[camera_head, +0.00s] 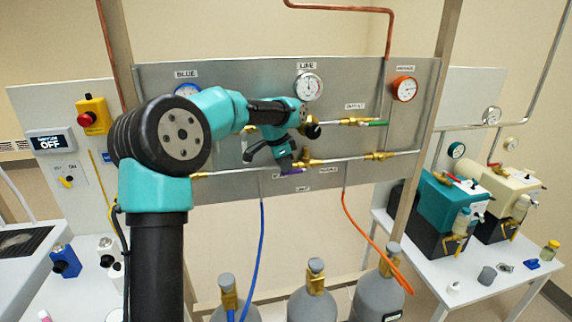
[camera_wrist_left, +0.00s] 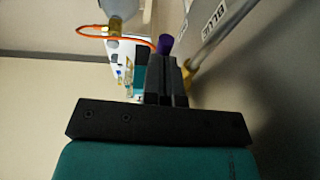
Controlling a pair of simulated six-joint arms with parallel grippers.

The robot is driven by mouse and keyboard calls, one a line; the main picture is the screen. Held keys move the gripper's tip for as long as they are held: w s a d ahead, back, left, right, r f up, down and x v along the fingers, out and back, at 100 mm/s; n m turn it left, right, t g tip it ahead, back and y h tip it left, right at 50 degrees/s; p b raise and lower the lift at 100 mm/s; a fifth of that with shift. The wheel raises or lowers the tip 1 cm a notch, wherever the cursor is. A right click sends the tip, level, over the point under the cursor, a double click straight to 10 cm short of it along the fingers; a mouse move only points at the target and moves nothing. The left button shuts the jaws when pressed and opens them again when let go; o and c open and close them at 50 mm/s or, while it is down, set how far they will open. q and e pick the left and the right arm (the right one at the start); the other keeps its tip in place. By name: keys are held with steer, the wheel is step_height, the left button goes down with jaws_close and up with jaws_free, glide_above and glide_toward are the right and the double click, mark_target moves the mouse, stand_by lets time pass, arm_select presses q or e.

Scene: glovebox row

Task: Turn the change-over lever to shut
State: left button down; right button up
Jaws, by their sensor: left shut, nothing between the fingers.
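A purple lever handle (camera_head: 292,172) shows on the lower pipe of the grey panel, just below the tips of my left gripper (camera_head: 287,165). It looks like the change-over lever, but I cannot read a label that confirms it. My left gripper is shut and empty, pointing down in front of the pipe. In the left wrist view the purple handle (camera_wrist_left: 165,43) shows at the tips of the shut fingers (camera_wrist_left: 165,65); I cannot tell if they touch. The lever's base is mostly hidden. My right gripper is not in view.
The panel (camera_head: 230,185) carries a line gauge (camera_head: 309,86), an orange-rimmed gauge (camera_head: 404,89), brass fittings and a green handle (camera_head: 378,123). A blue hose (camera_head: 261,230) and an orange hose (camera_head: 365,235) hang below, above grey cylinders (camera_head: 312,305). Pumps (camera_head: 447,205) stand at right.

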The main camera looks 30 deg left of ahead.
arm_select(q)
steer(key=shift+a+f, duration=0.1)
steer(key=shift+f, duration=0.05)
steer(key=shift+s+a+f, duration=0.1)
steer(key=shift+s+f, duration=0.1)
steer(key=shift+f, duration=1.3)
steer(key=shift+r, duration=1.55)
steer(key=shift+s+r, duration=0.15)
steer(key=shift+r, duration=0.1)
steer(key=s+d+r, duration=0.1)
steer(key=s+d, duration=0.7)
steer(key=s, duration=0.5)
steer(key=shift+d+r, duration=0.15)
steer(key=shift+d, duration=0.2)
